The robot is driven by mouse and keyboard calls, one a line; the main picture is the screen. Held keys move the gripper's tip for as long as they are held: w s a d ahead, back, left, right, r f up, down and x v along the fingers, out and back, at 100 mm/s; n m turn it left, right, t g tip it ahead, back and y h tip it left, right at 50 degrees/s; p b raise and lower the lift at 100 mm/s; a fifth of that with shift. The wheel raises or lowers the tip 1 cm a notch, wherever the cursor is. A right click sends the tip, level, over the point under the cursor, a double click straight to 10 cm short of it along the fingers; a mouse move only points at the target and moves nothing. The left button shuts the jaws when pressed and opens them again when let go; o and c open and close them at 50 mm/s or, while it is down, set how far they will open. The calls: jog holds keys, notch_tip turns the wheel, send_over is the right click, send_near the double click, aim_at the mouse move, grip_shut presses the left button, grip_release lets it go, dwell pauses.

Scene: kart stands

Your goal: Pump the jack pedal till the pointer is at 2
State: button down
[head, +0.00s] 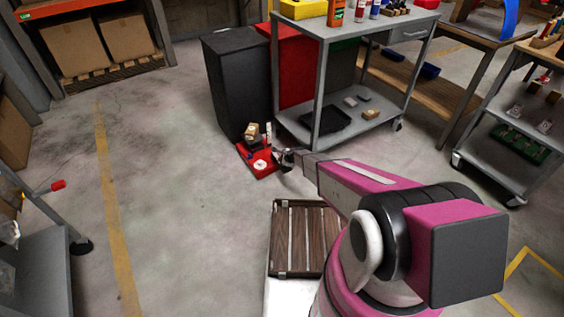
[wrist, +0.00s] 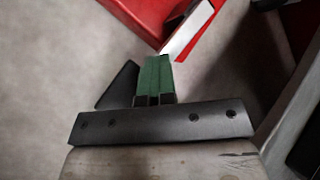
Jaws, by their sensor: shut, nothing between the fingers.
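The red jack (head: 262,168) stands on the floor in front of the dark cabinet, with a white round dial on it and a small tan block on top. The pointer's reading is too small to make out. My gripper (head: 284,158) is at the jack's right side, low near the floor. In the wrist view its green fingertips (wrist: 158,62) are together with nothing between them. The red jack body (wrist: 140,16) and a white-faced part (wrist: 192,30) lie just ahead of the fingertips. A dark wedge (wrist: 118,88) shows left of the fingers; I cannot tell whether it is the pedal.
A dark grey cabinet (head: 236,90) stands behind the jack. A grey cart (head: 355,135) with tools and bottles stands to its right, and another cart (head: 510,135) is farther right. The floor (head: 180,200) left of the jack is clear.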

jog(key=shift+s+d+f, duration=0.1)
jog(key=shift+s+f, duration=0.05)
jog(key=shift+f, duration=0.3)
jog(key=shift+s+d+f, duration=0.1)
jog(key=shift+s+f, duration=0.05)
jog(key=shift+f, duration=0.3)
dwell(0.9)
jog(key=shift+w+a+r, duration=0.1)
jog(key=shift+r, duration=0.6)
jog(key=shift+w+a+r, duration=0.1)
jog(key=shift+r, duration=1.7)
jog(key=shift+w+a+r, duration=0.1)
jog(key=shift+r, duration=1.15)
jog(key=shift+w+r, duration=0.1)
jog(key=shift+r, duration=1.15)
